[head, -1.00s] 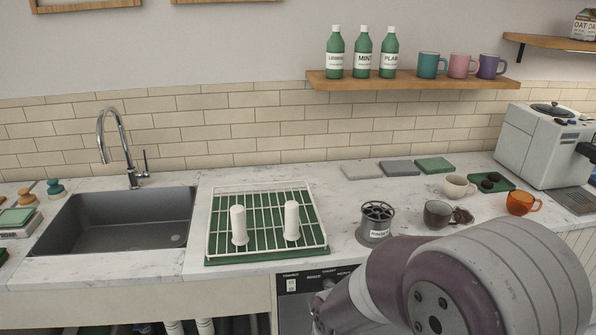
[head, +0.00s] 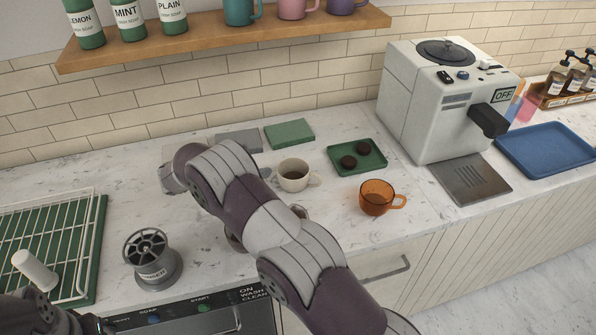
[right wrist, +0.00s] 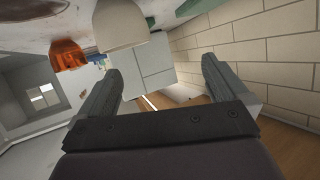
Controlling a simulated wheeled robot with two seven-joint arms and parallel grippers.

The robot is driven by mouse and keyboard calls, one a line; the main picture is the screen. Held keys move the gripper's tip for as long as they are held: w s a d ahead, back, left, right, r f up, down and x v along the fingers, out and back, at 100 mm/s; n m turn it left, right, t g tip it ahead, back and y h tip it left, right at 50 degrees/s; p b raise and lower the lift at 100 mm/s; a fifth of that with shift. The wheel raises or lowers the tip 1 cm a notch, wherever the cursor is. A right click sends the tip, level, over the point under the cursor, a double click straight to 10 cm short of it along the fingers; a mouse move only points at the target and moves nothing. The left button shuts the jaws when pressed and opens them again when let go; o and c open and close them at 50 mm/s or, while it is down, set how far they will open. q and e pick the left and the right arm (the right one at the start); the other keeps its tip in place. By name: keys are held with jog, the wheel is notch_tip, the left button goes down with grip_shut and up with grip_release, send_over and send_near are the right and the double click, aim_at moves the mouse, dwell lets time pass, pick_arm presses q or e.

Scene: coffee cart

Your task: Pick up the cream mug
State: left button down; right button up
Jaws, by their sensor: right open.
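The cream mug (head: 293,178) stands upright on the counter in the head view, with dark contents and its handle to the right. In the right wrist view the cream mug (right wrist: 120,25) shows large and upside down at the top, beyond the fingertips. My right gripper (right wrist: 160,73) is open, with nothing between its fingers. In the head view my right arm reaches across the counter, its wrist end left of the mug; the fingers do not show clearly there. Part of my left arm shows at the lower left; its jaws cannot be made out.
An orange glass mug (head: 376,197) stands right of the cream mug. A green tray (head: 372,166) with dark round items lies behind it. A dark mug is mostly hidden behind my arm. A coffee machine (head: 430,110) stands right; a shelf (head: 240,40) hangs above.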

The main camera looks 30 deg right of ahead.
jog(key=s+f+m+g, duration=0.1)
jog(key=s+f+g, duration=0.1)
jog(key=s+g, duration=0.15)
jog(key=p, duration=0.2)
send_near(305, 172)
jog(key=d+p, duration=0.1)
jog(key=s+d+p, duration=0.1)
jog(key=shift+f+t+p, duration=0.1)
jog(key=shift+t+p, duration=0.25)
jog(key=x, duration=0.2)
jog(key=shift+w+d+f, duration=0.1)
jog(key=shift+d+f, duration=0.1)
jog(key=shift+f, duration=0.1)
jog(key=shift+d+f, duration=0.15)
jog(key=shift+d, duration=0.05)
jog(key=shift+a, duration=0.15)
jog(key=c, duration=0.7)
jog(key=shift+c, duration=0.9)
pick_arm(q)
jog(key=r, duration=0.5)
jog(key=shift+s+a+r, duration=0.1)
jog(key=shift+s+a, duration=0.05)
jog(key=shift+a, duration=0.15)
pick_arm(e)
jog(key=shift+w, duration=0.1)
